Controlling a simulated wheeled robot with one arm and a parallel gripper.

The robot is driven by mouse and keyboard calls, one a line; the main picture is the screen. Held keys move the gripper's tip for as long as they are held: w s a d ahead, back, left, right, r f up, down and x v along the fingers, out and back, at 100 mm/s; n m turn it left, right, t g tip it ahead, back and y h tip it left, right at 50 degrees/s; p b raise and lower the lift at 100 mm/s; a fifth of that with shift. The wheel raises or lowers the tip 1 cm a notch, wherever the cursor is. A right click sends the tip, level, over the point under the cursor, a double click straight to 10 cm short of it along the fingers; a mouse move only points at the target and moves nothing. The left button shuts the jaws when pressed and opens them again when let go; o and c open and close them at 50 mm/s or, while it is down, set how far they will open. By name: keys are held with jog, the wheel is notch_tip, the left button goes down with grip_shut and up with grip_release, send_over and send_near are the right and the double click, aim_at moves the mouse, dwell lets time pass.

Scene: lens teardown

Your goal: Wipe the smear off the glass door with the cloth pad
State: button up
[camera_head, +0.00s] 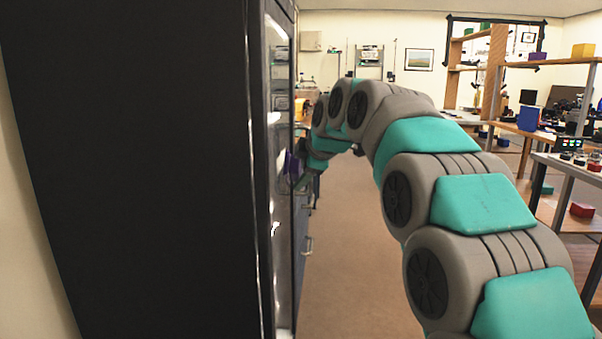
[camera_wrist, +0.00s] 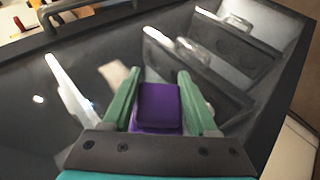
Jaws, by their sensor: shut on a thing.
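The cloth pad (camera_wrist: 158,104) is a purple block between the two green fingers of my gripper (camera_wrist: 158,78) in the wrist view. My gripper is shut on it. In the head view the purple pad (camera_head: 291,165) shows small beside the cabinet front, with my gripper (camera_head: 298,178) partly hidden by my wrist. The glass door (camera_head: 279,90) is seen nearly edge-on there; its dark pane (camera_wrist: 40,125) fills much of the wrist view. The pad is at or very near the glass; I cannot tell if it touches. A pale patch shows left of the pad, but I cannot tell smear from reflection.
The tall black cabinet (camera_head: 150,170) fills the left of the head view. A door handle (camera_wrist: 75,8) shows at the wrist view's top left. Brown floor (camera_head: 355,270) is clear beside the cabinet. Workbenches and shelves (camera_head: 540,125) with coloured boxes stand at right.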

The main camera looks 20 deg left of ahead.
jog(key=shift+s+a, duration=0.2)
jog(key=shift+a, duration=0.75)
jog(key=shift+w, duration=0.15)
jog(key=w+a+p, duration=0.2)
jog(key=w+p, duration=0.2)
jog(key=w, duration=0.5)
jog(key=shift+w+a, duration=0.25)
jog(key=shift+w, duration=0.05)
dwell(0.9)
jog(key=shift+s, duration=0.1)
jog(key=shift+s+d+b, duration=0.35)
jog(key=shift+s+b, duration=0.45)
jog(key=shift+b, duration=0.2)
jog(key=shift+s+d+b, duration=0.3)
jog(key=shift+s+b, duration=0.5)
jog(key=shift+b, duration=0.2)
